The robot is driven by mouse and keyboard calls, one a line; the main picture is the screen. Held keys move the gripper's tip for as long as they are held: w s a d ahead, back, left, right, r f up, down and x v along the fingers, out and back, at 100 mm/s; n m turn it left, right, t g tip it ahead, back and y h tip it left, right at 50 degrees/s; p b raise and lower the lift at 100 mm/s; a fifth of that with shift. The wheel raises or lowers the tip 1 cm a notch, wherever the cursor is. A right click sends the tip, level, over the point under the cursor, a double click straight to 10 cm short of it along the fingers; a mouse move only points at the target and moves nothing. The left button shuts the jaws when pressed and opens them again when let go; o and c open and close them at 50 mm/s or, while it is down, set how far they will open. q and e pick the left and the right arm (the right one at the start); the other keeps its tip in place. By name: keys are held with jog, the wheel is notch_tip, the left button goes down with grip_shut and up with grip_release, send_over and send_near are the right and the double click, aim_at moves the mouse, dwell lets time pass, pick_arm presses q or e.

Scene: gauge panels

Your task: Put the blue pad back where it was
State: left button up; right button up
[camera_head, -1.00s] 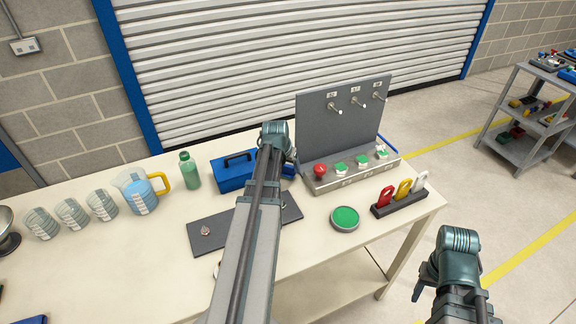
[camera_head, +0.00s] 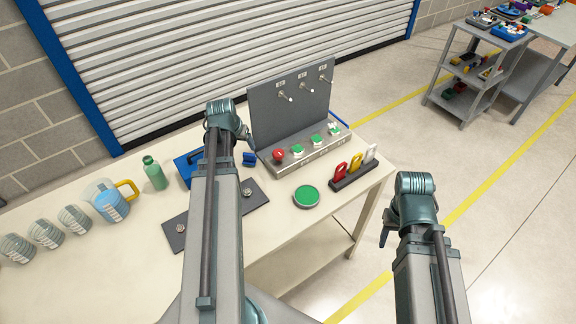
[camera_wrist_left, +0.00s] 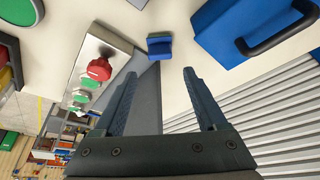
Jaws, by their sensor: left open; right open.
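The small blue pad (camera_head: 249,159) lies on the table between the blue case and the panel's base. In the left wrist view the blue pad (camera_wrist_left: 159,46) shows beyond the fingertips, with clear space between. My left gripper (camera_wrist_left: 160,76) is open and empty, and its jaws point towards the pad. In the head view my left gripper (camera_head: 243,131) is near the panel's left edge, its fingers partly hidden. My right gripper (camera_head: 386,236) is open and empty, off the table's right side.
The grey panel (camera_head: 290,100) has several pegs, with a red button (camera_head: 279,154) and green buttons on its base. The blue case (camera_head: 188,168) stands left of the pad. A green disc (camera_head: 306,197) and a tag rack (camera_head: 352,175) sit right. A dark plate (camera_head: 174,232) lies in front.

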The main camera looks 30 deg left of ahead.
pick_arm(q)
jog(key=d+f+m+g+h, duration=0.1)
jog(key=d+m+g, duration=0.15)
jog(key=d, duration=1.75)
jog(key=s+d+m+g, duration=0.1)
jog(key=s+d, duration=0.4)
jog(key=d, duration=0.5)
jog(key=s+d+m+g+y, duration=0.1)
jog(key=s+d+m, duration=0.3)
jog(key=d, duration=0.7)
jog(key=shift+s+f, duration=0.3)
jog(key=shift+s, duration=0.2)
